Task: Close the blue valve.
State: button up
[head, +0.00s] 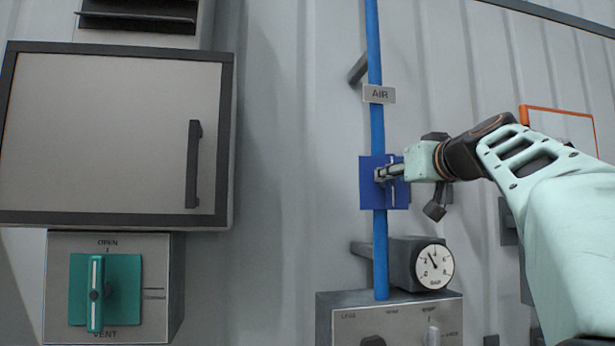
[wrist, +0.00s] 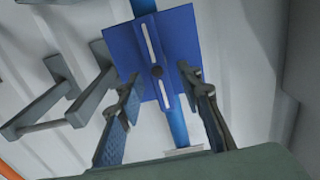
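The blue valve (head: 368,197) is a blue square plate with a raised handle, on a vertical blue pipe (head: 376,130) below an AIR label. In the wrist view the valve (wrist: 128,45) fills the upper middle. The white stripe on its handle (wrist: 151,45) runs about along the pipe. My gripper (head: 388,173) is at the front of the valve, reaching in from the right. In the wrist view my gripper (wrist: 162,80) is open, one finger on each side of the handle's lower part, with visible gaps. Contact cannot be told.
A round gauge (head: 434,265) and a panel with knobs (head: 345,308) sit below the valve. A grey cabinet (head: 110,130) and a teal VENT knob (head: 94,291) are at the left. The wall between cabinet and pipe is clear. Grey brackets (wrist: 60,100) stand left in the wrist view.

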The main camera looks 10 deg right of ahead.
jog(key=shift+w, duration=0.35)
jog(key=shift+c, duration=0.5)
grip_shut()
